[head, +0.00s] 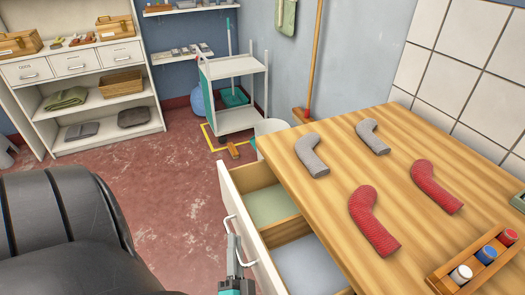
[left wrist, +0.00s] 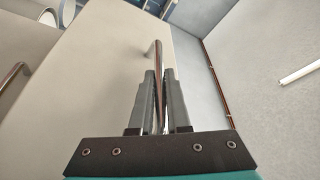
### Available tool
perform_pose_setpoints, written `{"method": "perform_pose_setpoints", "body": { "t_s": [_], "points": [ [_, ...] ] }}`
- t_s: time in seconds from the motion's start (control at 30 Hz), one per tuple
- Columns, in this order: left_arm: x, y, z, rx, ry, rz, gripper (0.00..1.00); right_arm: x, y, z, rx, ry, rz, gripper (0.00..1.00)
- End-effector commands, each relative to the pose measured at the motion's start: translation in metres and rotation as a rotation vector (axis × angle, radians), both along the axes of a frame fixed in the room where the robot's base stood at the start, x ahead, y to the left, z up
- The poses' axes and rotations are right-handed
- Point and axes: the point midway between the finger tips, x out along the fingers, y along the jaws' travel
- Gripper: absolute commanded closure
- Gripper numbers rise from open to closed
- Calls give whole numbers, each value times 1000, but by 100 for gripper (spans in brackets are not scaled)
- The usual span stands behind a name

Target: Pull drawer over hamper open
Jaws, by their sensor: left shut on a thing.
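The drawer has a white front (head: 238,196) with a pale bar handle (head: 232,212). It stands out from under the wooden tabletop, so its inside shows: a green-floored compartment (head: 272,205) and a grey-blue one, with a wooden divider between them. In the left wrist view, the fingers of my left gripper (left wrist: 159,100) are shut around the handle bar (left wrist: 156,60), against the pale front panel (left wrist: 95,85). I cannot make out a hamper below the drawer. My right gripper is not in view.
The wooden tabletop (head: 335,190) holds two grey and two red curved cloth pieces and a wooden box of spools (head: 482,262). A black padded chair (head: 60,230) stands at left. A white trolley (head: 235,90) is behind. Red floor (head: 180,190) between is clear.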

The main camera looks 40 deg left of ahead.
Motion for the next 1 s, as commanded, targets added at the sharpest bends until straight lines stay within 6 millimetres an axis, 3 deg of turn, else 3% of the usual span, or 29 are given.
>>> {"method": "perform_pose_setpoints", "body": {
  "t_s": [0.03,0.2,0.33,0.5,0.7,1.0],
  "points": [
    [-21,6,2,0,18,1,100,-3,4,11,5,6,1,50],
    [-73,27,0,-1,17,0,100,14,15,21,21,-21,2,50],
    [-106,41,-1,-1,14,1,100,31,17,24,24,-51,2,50],
    [-138,55,-2,-1,11,-1,100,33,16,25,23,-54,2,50],
    [-158,63,-2,-2,8,-3,100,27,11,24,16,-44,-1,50],
    [-163,65,-1,-4,6,-4,100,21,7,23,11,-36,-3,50]
  ]
}}
